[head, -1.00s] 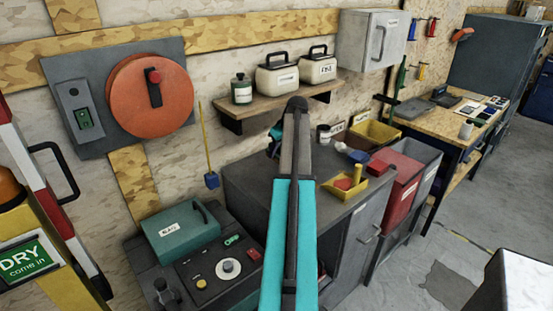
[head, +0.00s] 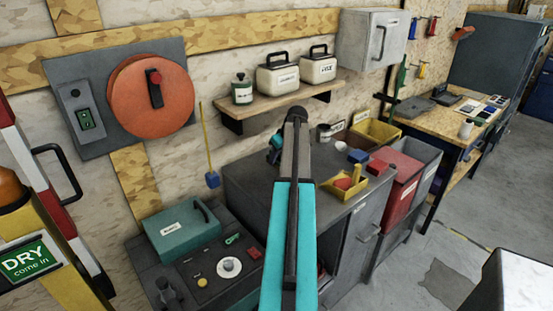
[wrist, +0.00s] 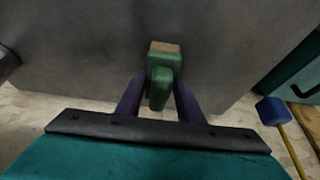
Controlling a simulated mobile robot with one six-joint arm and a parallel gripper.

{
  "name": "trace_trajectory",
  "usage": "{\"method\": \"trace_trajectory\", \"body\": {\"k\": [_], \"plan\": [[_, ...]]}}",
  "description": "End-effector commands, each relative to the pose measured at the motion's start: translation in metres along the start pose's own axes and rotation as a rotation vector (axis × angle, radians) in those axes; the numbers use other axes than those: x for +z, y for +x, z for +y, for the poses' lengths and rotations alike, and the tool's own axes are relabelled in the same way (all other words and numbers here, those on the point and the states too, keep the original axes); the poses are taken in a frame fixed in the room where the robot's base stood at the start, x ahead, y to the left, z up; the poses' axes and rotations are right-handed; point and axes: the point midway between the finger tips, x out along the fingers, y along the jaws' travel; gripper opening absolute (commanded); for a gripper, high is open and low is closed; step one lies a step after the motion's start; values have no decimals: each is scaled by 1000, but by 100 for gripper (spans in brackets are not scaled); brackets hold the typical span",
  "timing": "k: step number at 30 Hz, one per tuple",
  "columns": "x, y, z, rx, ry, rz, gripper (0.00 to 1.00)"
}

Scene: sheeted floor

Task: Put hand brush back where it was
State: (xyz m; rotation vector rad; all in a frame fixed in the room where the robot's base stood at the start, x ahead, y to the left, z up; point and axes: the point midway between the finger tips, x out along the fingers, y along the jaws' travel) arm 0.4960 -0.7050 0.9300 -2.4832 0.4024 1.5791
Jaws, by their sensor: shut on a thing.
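The hand brush (wrist: 160,88), green with a tan end, shows in the wrist view between the purple fingers of my gripper (wrist: 158,92). The gripper is shut on it. Behind the brush is a plain grey surface, which looks like the grey cabinet; I cannot tell whether they touch. In the head view my gripper (head: 274,148) is partly hidden behind my own arm, over the back of the grey cabinet (head: 250,185), and the brush cannot be made out.
A wall shelf (head: 280,103) holds a bottle and two canisters above the cabinet. A yellow tray (head: 345,184), a red bin (head: 398,175) and a yellow bin (head: 376,133) are to the right. A blue-ended yellow stick (head: 212,180) and a teal box (head: 180,231) are left.

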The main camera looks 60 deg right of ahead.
Motion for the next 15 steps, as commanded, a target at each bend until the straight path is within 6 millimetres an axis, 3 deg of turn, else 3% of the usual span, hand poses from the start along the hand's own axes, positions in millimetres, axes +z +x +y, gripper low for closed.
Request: {"method": "trace_trajectory", "body": {"k": [5, 6, 9, 15], "plan": [[1, 3, 0, 0, 1, 0, 10], [2, 3, 0, 0, 1, 0, 36], [2, 2, 0, 0, 1, 0, 52], [2, 2, 1, 0, 1, 0, 53]]}}
